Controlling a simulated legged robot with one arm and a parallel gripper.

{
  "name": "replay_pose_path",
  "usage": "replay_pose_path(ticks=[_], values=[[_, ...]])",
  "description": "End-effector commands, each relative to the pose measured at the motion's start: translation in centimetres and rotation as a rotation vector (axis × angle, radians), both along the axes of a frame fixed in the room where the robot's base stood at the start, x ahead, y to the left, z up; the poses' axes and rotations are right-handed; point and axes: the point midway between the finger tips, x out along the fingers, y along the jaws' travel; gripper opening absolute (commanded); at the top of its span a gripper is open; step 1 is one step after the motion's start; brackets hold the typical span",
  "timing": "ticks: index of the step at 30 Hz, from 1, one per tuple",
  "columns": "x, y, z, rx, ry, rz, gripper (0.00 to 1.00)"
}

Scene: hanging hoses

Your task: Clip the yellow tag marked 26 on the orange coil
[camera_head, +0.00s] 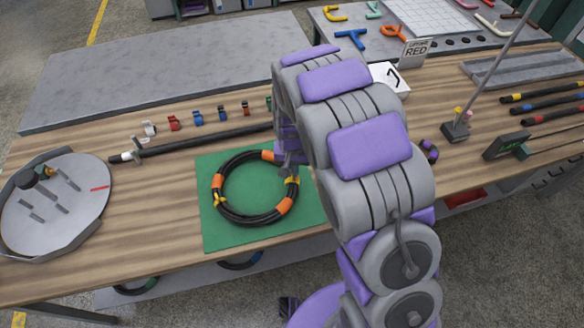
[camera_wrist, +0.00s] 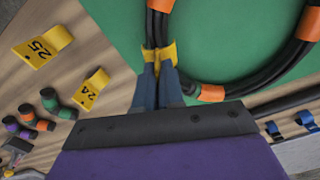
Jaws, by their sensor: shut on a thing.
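The coil (camera_head: 252,221) is a ring of black hose with orange bands, lying flat on a green mat. It also shows in the wrist view (camera_wrist: 265,82). My gripper (camera_wrist: 158,72) is over the coil's right side in the head view (camera_head: 287,170). Its fingers are shut on a yellow tag (camera_wrist: 158,55), which sits at the hose below an orange band. The tag's number is not readable, and I cannot tell whether it is fastened around the hose. Another yellow piece (camera_head: 219,200) is on the coil's left side.
Yellow tags marked 25 (camera_wrist: 43,46) and 24 (camera_wrist: 92,88) lie on the wooden table beside the green mat (camera_head: 225,236). Small coloured clips (camera_head: 197,117) and a black rod (camera_head: 200,141) lie behind it. A round grey tray (camera_head: 85,222) is at the left.

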Motion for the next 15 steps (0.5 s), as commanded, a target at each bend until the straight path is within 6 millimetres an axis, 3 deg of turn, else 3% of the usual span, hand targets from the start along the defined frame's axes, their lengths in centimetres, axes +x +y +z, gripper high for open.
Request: replay_pose_path(ticks=[15], values=[[0.0,-0.22,-0.4,0.001,0.0,0.0,0.0]])
